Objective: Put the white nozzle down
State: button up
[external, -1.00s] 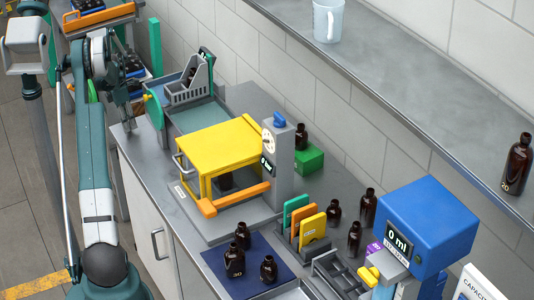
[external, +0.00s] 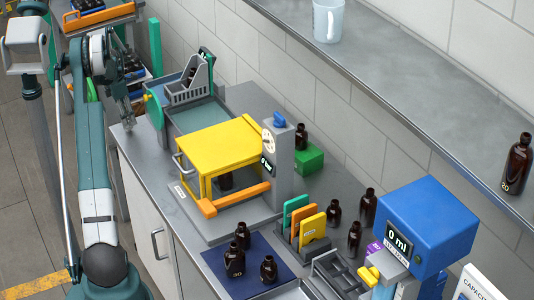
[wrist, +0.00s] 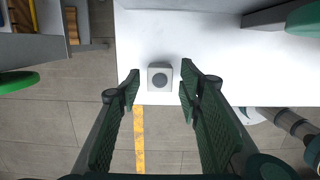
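A small pale, square block with a dark round centre (wrist: 160,76) shows in the wrist view, at the edge of the bright counter (wrist: 220,50). It may be the white nozzle, but I cannot tell for sure. My gripper (wrist: 160,84) is open, with a finger on either side of the block and a visible gap on both sides. In the external view my gripper (external: 127,118) is at the far left end of the counter, by its front edge. The block cannot be made out there.
A green and grey machine with a tray (external: 190,108) stands just right of my gripper. The yellow box station (external: 222,145), several amber bottles (external: 235,262) and the blue dispenser (external: 425,222) are farther along the counter. Floor lies beyond the edge.

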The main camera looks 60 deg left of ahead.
notch_tip(320, 180, up, 9)
jog(key=s, duration=0.1)
jog(key=shift+s+r, duration=0.15)
jog(key=shift+s, duration=0.1)
jog(key=shift+w, duration=0.1)
dwell(0.9)
